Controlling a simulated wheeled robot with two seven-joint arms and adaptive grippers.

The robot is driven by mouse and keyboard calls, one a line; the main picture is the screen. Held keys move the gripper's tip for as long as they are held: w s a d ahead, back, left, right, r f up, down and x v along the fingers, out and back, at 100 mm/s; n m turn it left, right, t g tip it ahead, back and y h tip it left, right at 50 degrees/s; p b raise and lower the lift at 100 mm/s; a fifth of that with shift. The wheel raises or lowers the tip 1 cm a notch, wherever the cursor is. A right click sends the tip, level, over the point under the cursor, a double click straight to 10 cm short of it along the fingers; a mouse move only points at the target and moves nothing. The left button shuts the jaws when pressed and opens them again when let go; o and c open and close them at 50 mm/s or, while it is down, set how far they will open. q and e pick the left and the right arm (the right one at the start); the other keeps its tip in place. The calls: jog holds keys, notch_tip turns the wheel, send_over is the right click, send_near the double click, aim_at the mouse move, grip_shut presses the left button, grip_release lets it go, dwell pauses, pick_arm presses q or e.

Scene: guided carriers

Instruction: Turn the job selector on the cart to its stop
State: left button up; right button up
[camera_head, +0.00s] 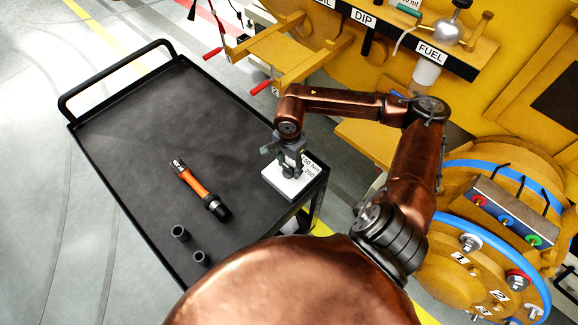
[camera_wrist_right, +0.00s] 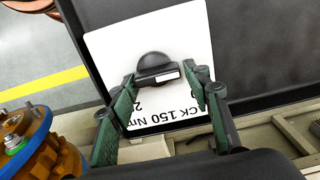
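The job selector is a black round knob (camera_wrist_right: 153,68) with a raised grip bar and a white mark. It sits on a white plate (camera_wrist_right: 100,45) with printed text, partly readable as "150 Nm". In the head view the plate (camera_head: 276,186) lies at the right edge of the black cart (camera_head: 115,125). My right gripper (camera_head: 290,167) is above the plate and hides most of the knob there. In the right wrist view its green-padded fingers (camera_wrist_right: 166,83) are apart, one on each side of the knob's grip bar, with gaps showing. My left gripper is not in view.
An orange and black tool (camera_head: 198,188) lies on the cart. Two dark sockets (camera_head: 180,233) stand near its front edge. A yellow machine (camera_head: 390,60) with a labelled rail and a wheel hub (camera_head: 465,270) stands close on the right. The far part of the cart top is clear.

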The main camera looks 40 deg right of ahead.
jog(key=o, duration=0.3)
notch_tip(320, 180, up, 12)
dwell(0.6)
